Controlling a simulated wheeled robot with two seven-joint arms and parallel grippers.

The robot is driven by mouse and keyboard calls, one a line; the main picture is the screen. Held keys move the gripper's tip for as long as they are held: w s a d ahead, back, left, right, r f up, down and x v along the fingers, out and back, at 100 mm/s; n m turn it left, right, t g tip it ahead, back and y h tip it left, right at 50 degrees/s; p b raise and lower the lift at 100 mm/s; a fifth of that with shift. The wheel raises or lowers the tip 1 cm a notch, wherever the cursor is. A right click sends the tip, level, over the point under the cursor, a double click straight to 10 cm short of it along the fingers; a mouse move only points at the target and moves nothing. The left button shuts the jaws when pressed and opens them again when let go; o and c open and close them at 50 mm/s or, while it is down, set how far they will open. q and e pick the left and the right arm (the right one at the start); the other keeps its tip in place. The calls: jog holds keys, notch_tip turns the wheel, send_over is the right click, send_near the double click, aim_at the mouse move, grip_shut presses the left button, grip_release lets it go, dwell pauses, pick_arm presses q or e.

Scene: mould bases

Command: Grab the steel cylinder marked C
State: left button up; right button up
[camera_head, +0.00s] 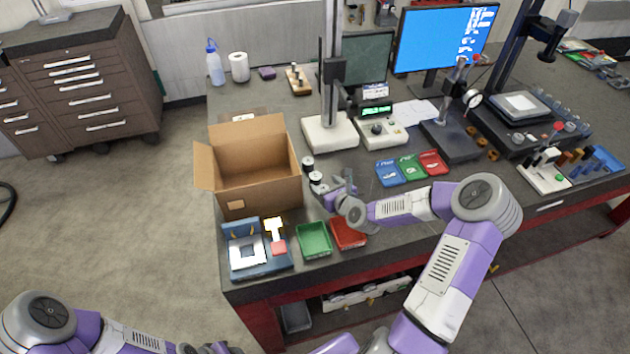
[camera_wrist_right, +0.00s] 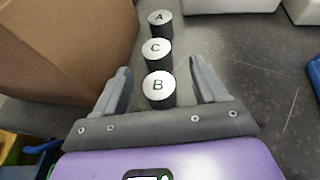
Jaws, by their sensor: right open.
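Three short steel cylinders with white lettered tops stand upright in a row in the right wrist view. Cylinder C (camera_wrist_right: 157,51) is in the middle, cylinder A (camera_wrist_right: 160,23) is behind it and cylinder B (camera_wrist_right: 158,89) is nearest. My right gripper (camera_wrist_right: 160,68) is open and empty, its fingers on either side of B, with C just beyond the fingertips. In the head view the right gripper (camera_head: 340,188) is at the row's near end, and the letters are too small to read. My left arm is at the bottom left, its gripper (camera_head: 217,348) cut by the frame edge.
An open cardboard box (camera_head: 262,182) stands close left of the cylinders. A green tray (camera_head: 314,240) and a red tray (camera_head: 349,233) lie near the table's front edge. A stand base (camera_head: 330,132) is behind the cylinders. Small bins (camera_head: 411,168) lie to the right.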

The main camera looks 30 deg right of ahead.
aim_at(317, 178)
jog(key=x, duration=0.5)
jog(key=shift+w+a+r, duration=0.15)
jog(key=shift+w, duration=0.15)
grip_shut()
